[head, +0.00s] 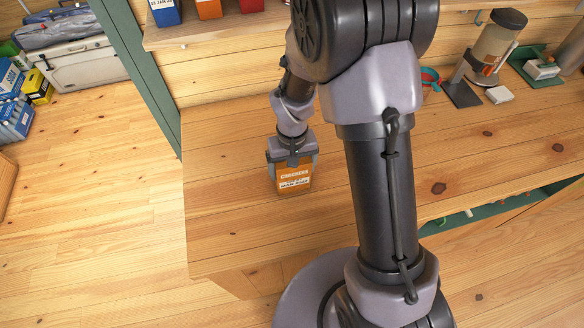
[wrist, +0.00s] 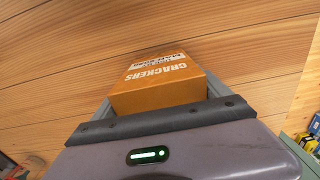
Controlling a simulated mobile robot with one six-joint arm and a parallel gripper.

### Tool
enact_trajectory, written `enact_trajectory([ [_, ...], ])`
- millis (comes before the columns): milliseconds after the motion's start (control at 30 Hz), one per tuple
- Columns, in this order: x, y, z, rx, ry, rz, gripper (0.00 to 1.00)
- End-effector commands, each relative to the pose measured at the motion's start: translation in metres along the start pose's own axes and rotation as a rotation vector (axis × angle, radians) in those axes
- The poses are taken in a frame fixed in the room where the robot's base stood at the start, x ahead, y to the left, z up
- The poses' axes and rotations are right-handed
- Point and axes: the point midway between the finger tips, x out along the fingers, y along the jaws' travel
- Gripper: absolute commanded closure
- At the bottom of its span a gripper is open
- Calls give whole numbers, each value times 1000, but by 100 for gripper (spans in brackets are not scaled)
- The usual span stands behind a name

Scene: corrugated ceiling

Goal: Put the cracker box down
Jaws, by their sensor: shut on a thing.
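The orange cracker box (head: 293,179) with white "CRACKERS" lettering is upright at the left part of the wooden counter (head: 230,225) in the head view. My gripper (head: 292,158) is above it, shut on its upper part. In the wrist view the box (wrist: 160,88) sits between the fingers, with the counter's wood grain (wrist: 60,60) behind it. The box's lower edge appears at or very near the counter top; I cannot tell whether it touches.
A coffee grinder (head: 495,45), a small white block (head: 499,95) and a teal-rimmed item (head: 430,77) stand at the counter's back right. A shelf (head: 215,32) with several boxes runs above the back. The counter around the cracker box is clear; its left edge is near.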

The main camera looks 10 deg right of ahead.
Motion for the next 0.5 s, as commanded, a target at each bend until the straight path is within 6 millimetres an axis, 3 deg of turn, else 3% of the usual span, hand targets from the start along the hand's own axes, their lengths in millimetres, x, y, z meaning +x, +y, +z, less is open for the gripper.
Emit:
enact_trajectory([
  [267, 2, 0, -1, 0, 2, 0, 70],
  [300, 3, 0, 0, 0, 2, 0, 12],
  [367, 2, 0, 0, 0, 2, 0, 0],
  [500, 1, 0, 0, 0, 1, 0, 0],
])
